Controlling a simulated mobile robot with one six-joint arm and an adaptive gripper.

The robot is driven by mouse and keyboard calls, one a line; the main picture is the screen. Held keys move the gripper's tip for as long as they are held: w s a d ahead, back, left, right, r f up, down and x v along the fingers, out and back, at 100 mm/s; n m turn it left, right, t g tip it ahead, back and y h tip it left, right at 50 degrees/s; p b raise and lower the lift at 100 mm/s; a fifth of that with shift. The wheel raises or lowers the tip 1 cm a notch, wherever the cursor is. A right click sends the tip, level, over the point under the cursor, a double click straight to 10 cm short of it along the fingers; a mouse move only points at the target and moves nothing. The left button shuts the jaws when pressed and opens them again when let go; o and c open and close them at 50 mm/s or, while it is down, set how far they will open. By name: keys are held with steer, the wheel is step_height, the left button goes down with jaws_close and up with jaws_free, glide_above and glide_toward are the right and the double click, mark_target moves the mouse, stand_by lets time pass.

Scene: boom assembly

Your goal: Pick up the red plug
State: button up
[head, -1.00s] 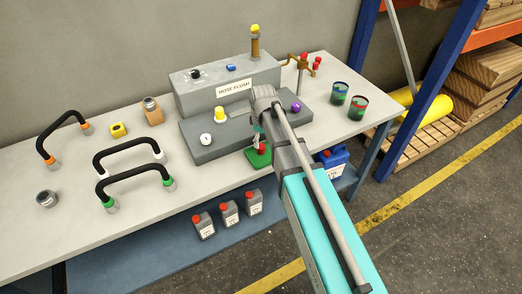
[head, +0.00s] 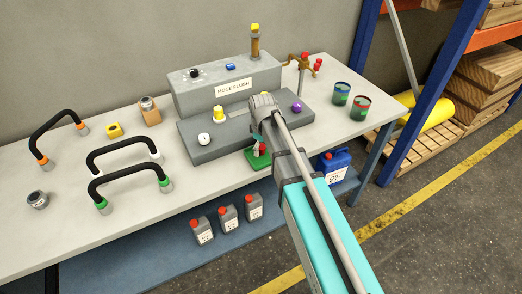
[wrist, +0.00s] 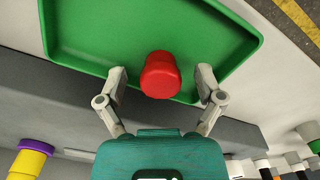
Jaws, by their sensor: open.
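The red plug (wrist: 160,76) shows in the wrist view over the green tray (wrist: 150,35), near its edge. In the head view a small red part of the plug (head: 263,148) shows above the green tray (head: 257,161), beside my arm. My gripper (wrist: 161,82) is open, with one finger on either side of the plug in the picture. A gap shows between each finger and the plug. My gripper (head: 257,144) is partly hidden by my arm in the head view. How far the fingertips are above the tray I cannot tell.
The grey hose flush block (head: 225,92) and its step stand right behind the tray. Two dark cups (head: 350,100) stand to the right. A purple-topped yellow part (wrist: 32,158) shows in the wrist view.

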mark_target(262, 146)
steer(key=shift+c, duration=0.2)
steer(key=c, duration=0.9)
steer(key=shift+r, duration=0.15)
step_height(262, 146, up, 3)
steer(key=p, duration=0.3)
steer(key=s+d+r+p, duration=0.1)
steer(key=s+r+p, duration=0.2)
steer(key=s, duration=0.1)
steer(key=s+d+r+p, duration=0.1)
steer(key=s+r+p, duration=0.2)
steer(key=s, duration=0.2)
steer(key=s+d+r+p, duration=0.2)
steer(key=s+r+p, duration=0.1)
steer(key=s+p, duration=0.1)
steer(key=shift+s+r, duration=0.25)
steer(key=shift+r, duration=0.1)
